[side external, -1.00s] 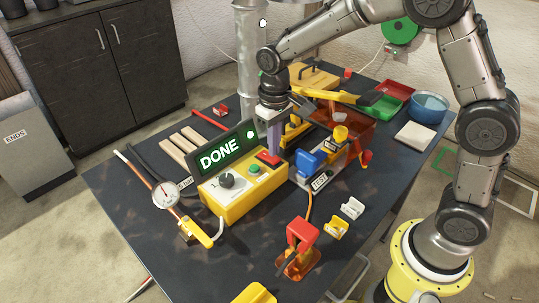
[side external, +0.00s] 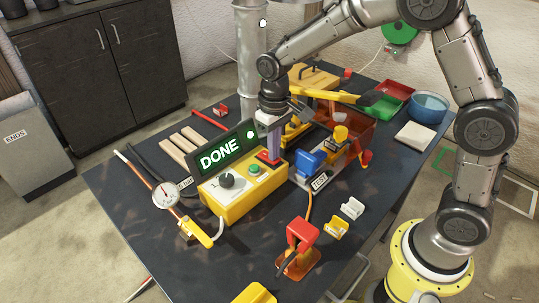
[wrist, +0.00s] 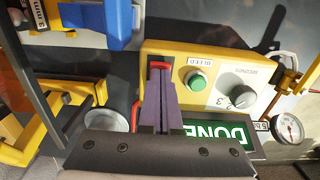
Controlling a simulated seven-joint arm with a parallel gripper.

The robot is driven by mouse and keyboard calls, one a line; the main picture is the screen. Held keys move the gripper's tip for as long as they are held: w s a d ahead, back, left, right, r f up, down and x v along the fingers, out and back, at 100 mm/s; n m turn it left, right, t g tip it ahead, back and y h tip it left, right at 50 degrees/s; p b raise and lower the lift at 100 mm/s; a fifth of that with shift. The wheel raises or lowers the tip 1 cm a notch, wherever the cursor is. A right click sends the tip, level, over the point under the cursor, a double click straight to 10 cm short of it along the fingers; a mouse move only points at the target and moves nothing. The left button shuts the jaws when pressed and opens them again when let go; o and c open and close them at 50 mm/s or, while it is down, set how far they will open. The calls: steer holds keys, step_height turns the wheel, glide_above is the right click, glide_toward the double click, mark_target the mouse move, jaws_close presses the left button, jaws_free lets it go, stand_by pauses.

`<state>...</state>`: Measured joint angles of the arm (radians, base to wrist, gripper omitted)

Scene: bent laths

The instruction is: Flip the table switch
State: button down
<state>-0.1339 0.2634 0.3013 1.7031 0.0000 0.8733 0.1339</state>
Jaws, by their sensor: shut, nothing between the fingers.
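A yellow control box (side external: 232,200) stands on the table, with a red switch (side external: 267,157) at its far right end. The switch's red edge also shows at the fingertips in the wrist view (wrist: 160,65). My gripper (side external: 275,157) points straight down at the switch, its purple fingers shut and empty. In the wrist view my gripper (wrist: 160,76) covers most of the switch, so its tilt is hidden. I cannot tell whether the tips touch it.
The box also bears a green button (side external: 254,169) and a dark knob (side external: 228,180). A blue clamp-like part (side external: 309,162) stands close on the right. A gauge (side external: 166,195) lies left.

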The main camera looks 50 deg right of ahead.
steer(key=shift+f, duration=0.3)
steer(key=shift+r, duration=3.55)
